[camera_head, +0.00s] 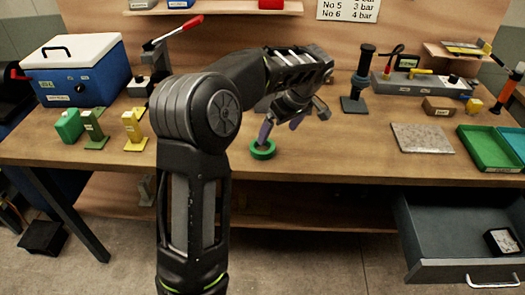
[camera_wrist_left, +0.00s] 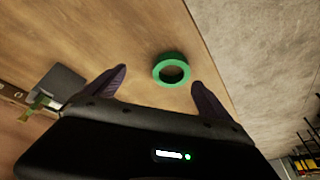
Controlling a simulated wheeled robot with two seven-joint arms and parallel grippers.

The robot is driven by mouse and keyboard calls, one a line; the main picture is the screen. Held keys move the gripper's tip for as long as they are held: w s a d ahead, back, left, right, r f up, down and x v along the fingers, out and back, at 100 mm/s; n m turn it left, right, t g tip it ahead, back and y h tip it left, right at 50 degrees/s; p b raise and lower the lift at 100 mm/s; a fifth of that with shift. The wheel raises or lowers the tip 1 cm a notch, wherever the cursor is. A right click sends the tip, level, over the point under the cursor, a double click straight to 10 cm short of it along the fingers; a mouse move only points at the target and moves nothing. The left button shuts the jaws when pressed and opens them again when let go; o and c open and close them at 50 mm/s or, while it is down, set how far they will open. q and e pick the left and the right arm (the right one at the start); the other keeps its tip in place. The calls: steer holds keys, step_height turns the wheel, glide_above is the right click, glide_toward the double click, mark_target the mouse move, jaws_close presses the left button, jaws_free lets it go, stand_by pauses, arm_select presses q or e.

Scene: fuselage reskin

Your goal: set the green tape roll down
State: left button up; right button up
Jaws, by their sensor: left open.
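The green tape roll (camera_head: 262,154) lies flat on the wooden workbench (camera_head: 350,160), close to its front edge. It also shows in the left wrist view as a green ring (camera_wrist_left: 158,77) with bare wood around it. My left gripper (camera_head: 281,129) is open, its two dark fingers spread apart. In the left wrist view the roll appears beyond and between the fingertips, nearer the right one, with no clear contact. In the head view one finger overlaps the roll, so I cannot tell the exact gap. My right gripper is not in view.
A blue cooler (camera_head: 88,84) and green and yellow blocks stand at the left. A grey stone slab (camera_head: 421,138) and green trays (camera_head: 482,148) lie at the right. An open drawer (camera_head: 455,225) juts out below. Bench around the roll is mostly clear.

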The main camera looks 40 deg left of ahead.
arm_select(q)
steer(key=shift+s+a+r+n+g, duration=0.15)
steer(key=shift+s+a+r+n, duration=0.15)
steer(key=shift+n, duration=0.3)
steer(key=shift+s+a+r+n+g, duration=0.15)
steer(key=shift+s+a+r+n, duration=0.1)
steer(key=shift+a+n, duration=0.25)
steer(key=shift+s+d+n, duration=0.1)
steer(key=shift+s+n, duration=0.2)
steer(key=shift+n, duration=0.5)
steer(key=shift+x, duration=1.3)
